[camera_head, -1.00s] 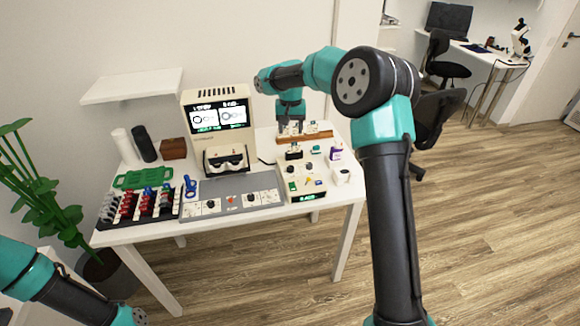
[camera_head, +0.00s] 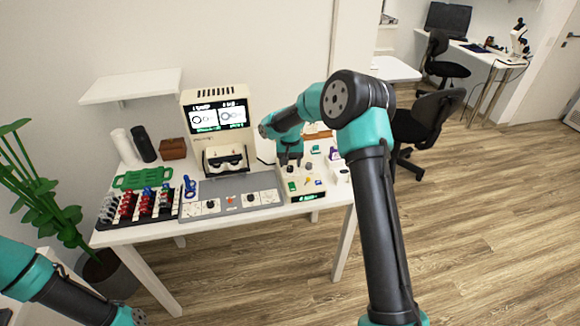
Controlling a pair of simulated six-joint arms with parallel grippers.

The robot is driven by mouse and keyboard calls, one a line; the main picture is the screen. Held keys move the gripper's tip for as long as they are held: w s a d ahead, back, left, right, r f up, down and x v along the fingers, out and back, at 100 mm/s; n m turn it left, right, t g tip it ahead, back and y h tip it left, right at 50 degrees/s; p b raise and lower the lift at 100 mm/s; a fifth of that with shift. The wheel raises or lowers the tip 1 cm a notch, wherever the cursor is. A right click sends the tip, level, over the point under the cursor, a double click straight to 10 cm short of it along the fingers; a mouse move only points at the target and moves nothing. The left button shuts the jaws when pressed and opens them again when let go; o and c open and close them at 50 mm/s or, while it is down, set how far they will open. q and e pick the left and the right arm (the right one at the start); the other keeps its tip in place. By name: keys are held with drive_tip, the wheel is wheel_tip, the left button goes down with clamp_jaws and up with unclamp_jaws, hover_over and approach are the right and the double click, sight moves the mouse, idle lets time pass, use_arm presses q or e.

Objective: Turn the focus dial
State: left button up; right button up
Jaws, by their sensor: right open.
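A cream control box (camera_head: 312,188) with dark knobs, coloured buttons and a green lit display stands at the table's right side. A grey panel (camera_head: 232,190) to its left carries more dark knobs, such as one dark knob (camera_head: 210,204). I cannot read which knob is the focus dial. The cream machine (camera_head: 212,138) behind has a lit screen (camera_head: 218,116) with two round pictures. My right gripper (camera_head: 291,162) is open, pointing down over the back part of the control box, and hides some of it. Whether it touches a knob is unclear. My left gripper is out of view; only its arm shows at bottom left.
A rack (camera_head: 140,205) of red, blue and grey pieces and a green tray (camera_head: 143,179) fill the table's left. A brown box (camera_head: 173,149) and white and black cylinders stand behind. A small white item (camera_head: 341,175) and a purple-labelled bottle (camera_head: 334,153) stand right of the control box.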

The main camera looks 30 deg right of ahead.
drive_tip(key=shift+f, duration=1.15)
drive_tip(key=c, duration=0.9)
drive_tip(key=shift+n, duration=0.3)
drive_tip(key=shift+c, duration=0.2)
drive_tip(key=n, duration=0.3)
drive_tip(key=shift+n, duration=0.4)
drive_tip(key=n, duration=0.4)
